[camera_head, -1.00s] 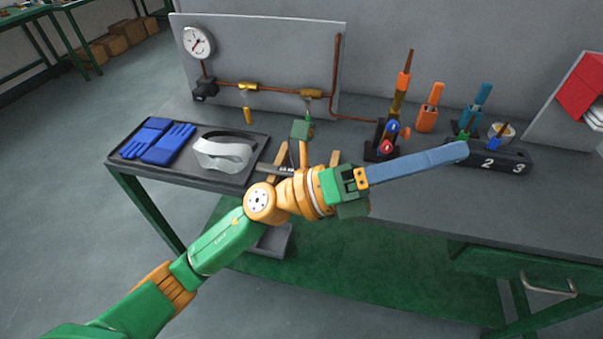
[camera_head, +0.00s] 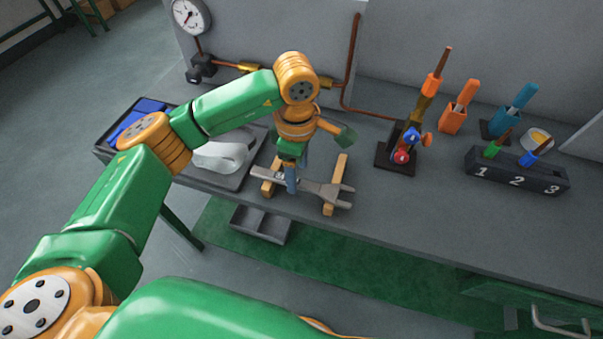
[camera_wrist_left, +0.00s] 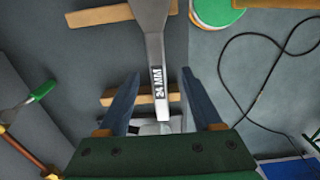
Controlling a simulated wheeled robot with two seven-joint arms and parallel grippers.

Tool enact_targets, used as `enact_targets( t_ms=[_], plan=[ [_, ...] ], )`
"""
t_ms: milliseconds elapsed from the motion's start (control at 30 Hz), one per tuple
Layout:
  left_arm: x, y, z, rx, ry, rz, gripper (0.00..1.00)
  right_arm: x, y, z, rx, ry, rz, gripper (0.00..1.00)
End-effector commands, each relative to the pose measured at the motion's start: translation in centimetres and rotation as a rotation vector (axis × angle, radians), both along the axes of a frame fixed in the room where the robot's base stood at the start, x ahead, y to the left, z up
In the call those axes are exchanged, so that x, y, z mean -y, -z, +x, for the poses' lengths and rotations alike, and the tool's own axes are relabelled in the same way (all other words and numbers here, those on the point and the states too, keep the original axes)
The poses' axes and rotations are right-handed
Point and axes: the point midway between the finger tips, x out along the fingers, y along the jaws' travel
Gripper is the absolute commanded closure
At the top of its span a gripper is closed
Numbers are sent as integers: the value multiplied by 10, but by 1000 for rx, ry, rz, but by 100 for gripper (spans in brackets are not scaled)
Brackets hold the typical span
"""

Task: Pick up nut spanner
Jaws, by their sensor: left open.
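The nut spanner (camera_head: 322,190) is grey metal. It lies across two wooden supports (camera_head: 337,184) near the table's front edge, its open jaw to the right in the head view. In the left wrist view the spanner's handle (camera_wrist_left: 155,60), marked 24 MM, runs between the fingers. My left gripper (camera_head: 291,182) points down at the handle's left part, and its blue-grey fingers also show in the left wrist view (camera_wrist_left: 160,74). They are open, one on each side of the handle, with gaps visible. Contact cannot be told. My right gripper is not in view.
A black tray (camera_head: 112,140) with blue gloves and a white visor (camera_head: 222,153) stands left of the spanner. A grey bin (camera_head: 262,224) is below the table edge. Orange and blue tool holders and a numbered block (camera_head: 515,172) stand at the right.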

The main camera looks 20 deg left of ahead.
Motion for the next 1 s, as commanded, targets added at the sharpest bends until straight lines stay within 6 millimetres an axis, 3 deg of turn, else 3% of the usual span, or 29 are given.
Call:
enact_targets(
  t_ms=[33,167,367,600,633,1000],
  plan=[
    [0,5,-1,-6,0,1,34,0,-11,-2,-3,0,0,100],
    [1,24,0,-3,1,-1,34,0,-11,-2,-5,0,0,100],
    [1,27,0,0,1,-2,34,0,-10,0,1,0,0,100],
    [1,27,0,0,1,-3,96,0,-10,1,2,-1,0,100],
    [1,27,0,0,1,-3,100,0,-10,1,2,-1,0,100],
    [1,25,0,1,1,-4,100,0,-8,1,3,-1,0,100]
  ],
)
